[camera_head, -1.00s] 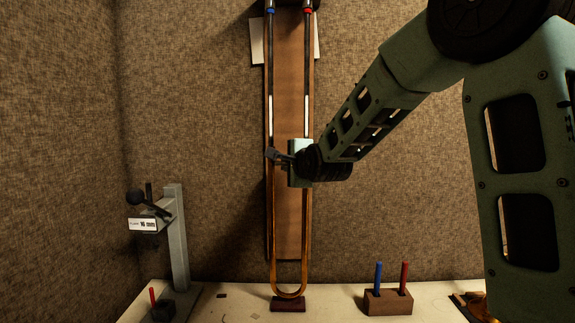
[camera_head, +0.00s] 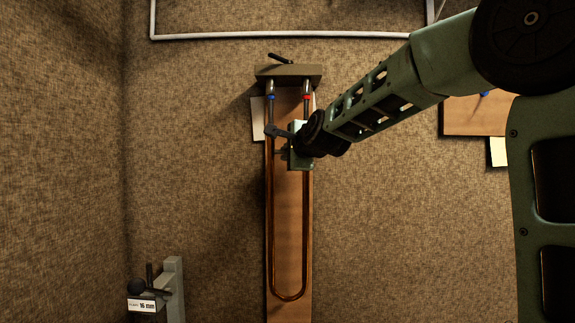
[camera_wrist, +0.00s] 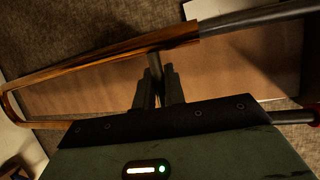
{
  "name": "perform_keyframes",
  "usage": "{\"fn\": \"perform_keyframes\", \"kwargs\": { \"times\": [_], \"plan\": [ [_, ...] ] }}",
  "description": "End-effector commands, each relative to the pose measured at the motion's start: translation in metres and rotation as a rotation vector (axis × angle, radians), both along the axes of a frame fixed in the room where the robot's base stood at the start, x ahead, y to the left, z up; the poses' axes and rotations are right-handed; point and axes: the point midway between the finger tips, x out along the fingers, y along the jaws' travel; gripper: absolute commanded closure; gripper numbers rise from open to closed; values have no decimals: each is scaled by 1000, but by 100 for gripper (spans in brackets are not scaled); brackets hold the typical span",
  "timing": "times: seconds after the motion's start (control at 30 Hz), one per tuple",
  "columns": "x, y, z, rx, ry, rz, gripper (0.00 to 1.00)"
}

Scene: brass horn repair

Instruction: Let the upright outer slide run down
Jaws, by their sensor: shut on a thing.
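The copper-coloured outer slide (camera_head: 288,299) hangs upright in front of a wooden board, its U-bend at the bottom. Its top ends lie a little below the blue band (camera_head: 271,97) and red band (camera_head: 307,97) on the inner tubes. My gripper (camera_head: 280,133) is at the upper part of the slide. In the wrist view my gripper (camera_wrist: 160,92) is shut on the slide's short crossbar (camera_wrist: 155,66), beside one slide tube. A grey inner tube (camera_wrist: 260,17) runs out of that tube. My gripper hides part of the right tube.
A clamp block (camera_head: 289,72) with a black lever holds the inner tubes at the top. The wooden board (camera_head: 289,220) stands behind. A gauge stand (camera_head: 174,285) labelled 16 mm is at lower left. A white pipe (camera_head: 280,36) crosses above.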

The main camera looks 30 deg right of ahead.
Motion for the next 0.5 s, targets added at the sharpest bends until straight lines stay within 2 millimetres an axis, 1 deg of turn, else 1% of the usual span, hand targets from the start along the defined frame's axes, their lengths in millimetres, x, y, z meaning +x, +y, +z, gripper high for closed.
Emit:
{"fn": "perform_keyframes", "kwargs": {
  "times": [0.03,0.2,0.33,0.5],
  "plan": [
    [0,0,20,-1,-4,0,100],
    [0,0,40,0,-4,0,100],
    [0,0,47,-2,-4,-1,100],
    [0,0,50,0,-3,-1,100]
  ]
}}
